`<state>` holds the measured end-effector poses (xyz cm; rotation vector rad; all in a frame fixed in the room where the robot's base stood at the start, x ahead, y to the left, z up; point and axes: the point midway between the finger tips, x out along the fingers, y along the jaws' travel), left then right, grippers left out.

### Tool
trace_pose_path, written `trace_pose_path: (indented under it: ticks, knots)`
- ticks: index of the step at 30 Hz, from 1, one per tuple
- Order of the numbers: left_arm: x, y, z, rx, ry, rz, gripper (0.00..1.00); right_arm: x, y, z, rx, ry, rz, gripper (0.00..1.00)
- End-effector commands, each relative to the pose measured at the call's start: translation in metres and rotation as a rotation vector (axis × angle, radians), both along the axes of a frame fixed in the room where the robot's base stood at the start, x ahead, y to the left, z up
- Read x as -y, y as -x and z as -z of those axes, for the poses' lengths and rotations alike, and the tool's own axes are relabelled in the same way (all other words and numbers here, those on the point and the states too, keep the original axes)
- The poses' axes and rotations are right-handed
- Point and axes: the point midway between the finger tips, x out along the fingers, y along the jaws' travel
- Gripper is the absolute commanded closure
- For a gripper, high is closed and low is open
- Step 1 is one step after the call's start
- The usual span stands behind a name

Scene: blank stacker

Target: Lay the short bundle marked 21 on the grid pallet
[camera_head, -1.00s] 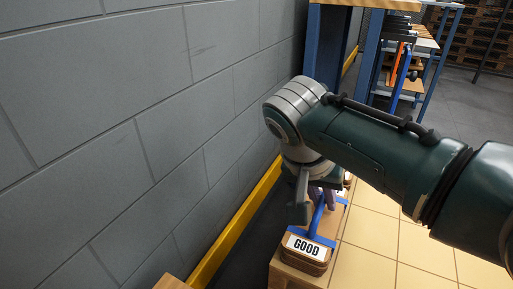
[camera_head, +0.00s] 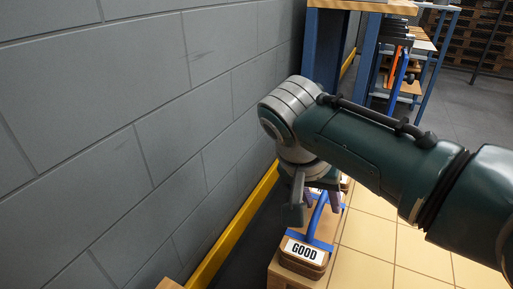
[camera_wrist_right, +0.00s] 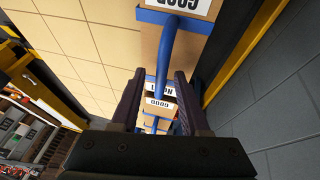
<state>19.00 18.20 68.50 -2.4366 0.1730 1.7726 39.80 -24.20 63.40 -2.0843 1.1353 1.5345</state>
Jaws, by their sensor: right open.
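My right gripper (camera_head: 322,202) reaches down over a row of wooden blocks by the wall. It is open, and its two fingers (camera_wrist_right: 160,82) stand on either side of a blue bar (camera_wrist_right: 166,55) in the right wrist view. The bar rises from the nearest block (camera_head: 303,254), which carries a white "GOOD" label and a blue band. Whether the fingers touch the bar cannot be told. More labelled blocks (camera_wrist_right: 158,104) show between the fingers. I see no mark 21 and cannot make out a grid pallet. My left gripper is not in view.
The blocks rest on a light wooden support (camera_head: 280,276). A grey block wall (camera_head: 130,130) and a yellow rail (camera_head: 232,230) run close along the left. Tan tiled floor (camera_head: 395,250) is clear to the right. A blue-legged bench (camera_head: 322,55) stands behind.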

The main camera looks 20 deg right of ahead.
Motion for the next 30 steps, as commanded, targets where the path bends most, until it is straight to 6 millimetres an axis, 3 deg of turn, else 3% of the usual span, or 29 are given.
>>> trace_pose_path:
  ticks: [1, 6, 12, 16, 20, 23, 26, 30]
  knots:
    - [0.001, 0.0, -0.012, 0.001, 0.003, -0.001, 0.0, -0.005, 0.0, -0.015, 0.003, -0.003, -0.002, 0.55]
    - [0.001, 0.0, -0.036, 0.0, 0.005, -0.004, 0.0, -0.021, 0.005, -0.051, 0.002, -0.005, -0.002, 0.55]
    - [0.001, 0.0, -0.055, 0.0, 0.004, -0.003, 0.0, -0.037, 0.009, -0.085, 0.003, -0.004, -0.002, 0.55]
    - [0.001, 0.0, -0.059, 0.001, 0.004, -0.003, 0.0, -0.043, 0.011, -0.097, 0.001, -0.003, -0.002, 0.55]
    - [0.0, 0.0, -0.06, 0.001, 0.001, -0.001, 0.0, -0.046, 0.021, -0.093, -0.012, -0.021, -0.035, 0.55]
    - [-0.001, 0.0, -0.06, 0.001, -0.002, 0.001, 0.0, -0.047, 0.045, -0.078, -0.04, -0.071, -0.137, 0.55]
    - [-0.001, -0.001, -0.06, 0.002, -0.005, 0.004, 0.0, -0.049, 0.082, -0.064, -0.064, -0.137, -0.306, 0.55]
    - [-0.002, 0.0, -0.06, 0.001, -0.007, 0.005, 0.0, -0.05, 0.138, -0.066, -0.066, -0.194, -0.584, 0.55]
